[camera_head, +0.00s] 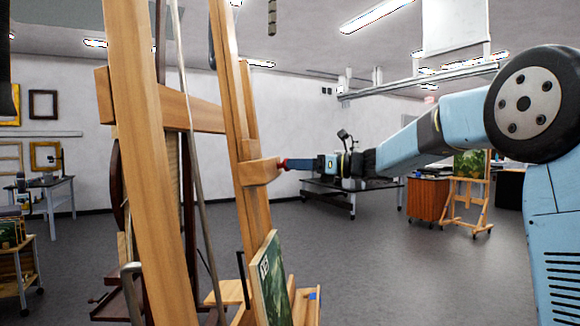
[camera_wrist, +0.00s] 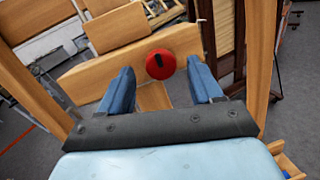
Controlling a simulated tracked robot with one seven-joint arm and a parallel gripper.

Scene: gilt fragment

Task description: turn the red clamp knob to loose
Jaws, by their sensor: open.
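The red clamp knob (camera_wrist: 160,64) shows in the wrist view as a round red disc with a dark mark on its upper part. It sits on a wooden crosspiece (camera_wrist: 90,76) of the easel. In the head view only a small bit of red (camera_head: 283,164) shows at the easel's wooden block (camera_head: 258,172). My gripper (camera_wrist: 162,80) is open, with one blue finger on each side of the knob. Gaps show between the knob and both fingers in the wrist view. My gripper also shows at the knob in the head view (camera_head: 290,164), seen from the side.
The large wooden easel (camera_head: 140,130) stands close in front, with a green painting (camera_head: 272,280) low on it. A second easel (camera_head: 468,195) and an orange-brown cabinet (camera_head: 428,198) stand at the back right. Grey floor (camera_head: 390,270) is clear at the centre right.

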